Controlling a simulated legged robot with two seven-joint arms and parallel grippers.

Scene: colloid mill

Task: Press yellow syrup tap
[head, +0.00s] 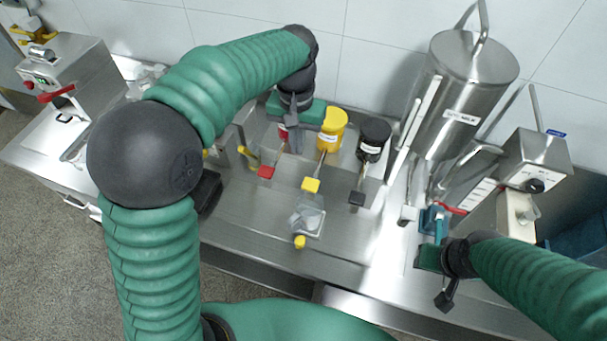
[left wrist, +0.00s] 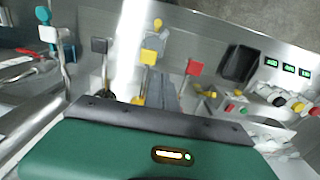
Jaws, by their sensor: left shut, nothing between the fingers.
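The yellow syrup tap (head: 311,184) has a square yellow paddle on a thin lever below the yellow syrup container (head: 332,125). Its paddle also shows in the left wrist view (left wrist: 149,56). My left gripper (head: 297,148) points down, shut and empty, between the red and yellow levers. In the left wrist view its grey fingers (left wrist: 165,95) lie beside the yellow lever; I cannot tell whether they touch it. My right gripper (head: 428,258) is over the counter at the right; its fingers do not show clearly.
A red tap (head: 266,171) is left of the yellow one and a black tap (head: 357,198) right. A clear cup (head: 306,221) stands in front. A steel milk vessel (head: 470,85) stands back right. The counter front is mostly clear.

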